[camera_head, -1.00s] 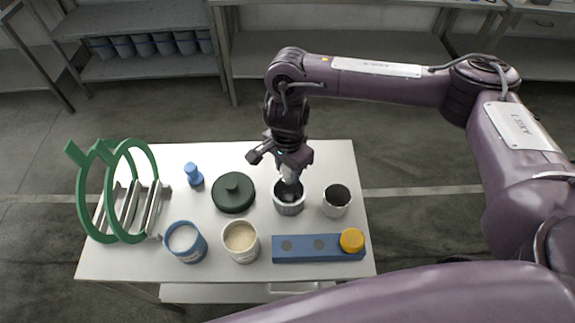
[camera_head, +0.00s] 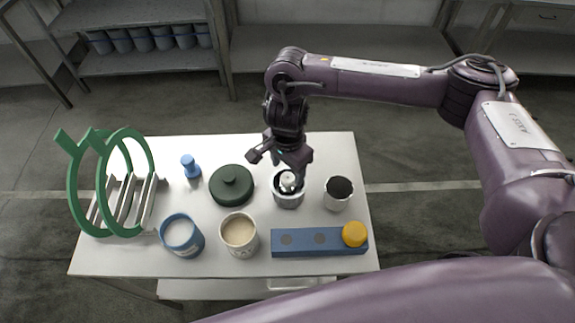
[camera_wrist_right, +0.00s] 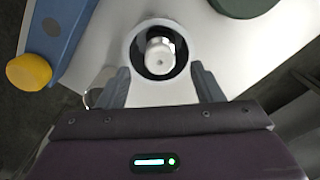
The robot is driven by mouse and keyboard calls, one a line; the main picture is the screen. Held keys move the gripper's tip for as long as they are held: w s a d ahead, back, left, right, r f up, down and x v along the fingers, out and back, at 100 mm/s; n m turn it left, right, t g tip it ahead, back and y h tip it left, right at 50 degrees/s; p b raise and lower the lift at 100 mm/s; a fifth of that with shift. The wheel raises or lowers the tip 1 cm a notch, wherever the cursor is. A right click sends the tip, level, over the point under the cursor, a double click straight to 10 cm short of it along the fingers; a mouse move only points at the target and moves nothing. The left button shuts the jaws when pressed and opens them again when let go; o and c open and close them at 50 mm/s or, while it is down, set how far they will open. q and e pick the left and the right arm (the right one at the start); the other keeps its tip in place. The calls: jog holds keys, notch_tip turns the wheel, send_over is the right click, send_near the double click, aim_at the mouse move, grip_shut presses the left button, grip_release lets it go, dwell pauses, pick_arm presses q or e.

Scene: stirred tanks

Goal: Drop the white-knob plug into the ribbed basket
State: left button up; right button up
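The white-knob plug (camera_head: 288,182) is inside a light grey round container (camera_head: 289,201), which I take to be the ribbed basket; ribs are hard to make out. In the right wrist view the white knob (camera_wrist_right: 160,52) shows within the dark opening, surrounded by the pale rim (camera_wrist_right: 130,50). My right gripper (camera_head: 279,164) is just above the container. In the right wrist view its fingers (camera_wrist_right: 165,82) are spread apart, with nothing between them and the knob beyond their tips. My left gripper is not in view.
A white cup with dark contents (camera_head: 338,193) stands close right of the container, a dark green lid (camera_head: 231,184) close left. In front are a blue block with a yellow cap (camera_head: 353,234), a cream tub (camera_head: 238,233) and a blue tub (camera_head: 181,235). A green-ringed rack (camera_head: 75,195) stands left.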

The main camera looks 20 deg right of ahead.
jog(key=shift+r, duration=0.55)
notch_tip(320, 180, up, 7)
jog(key=shift+f, duration=0.2)
dwell(0.9)
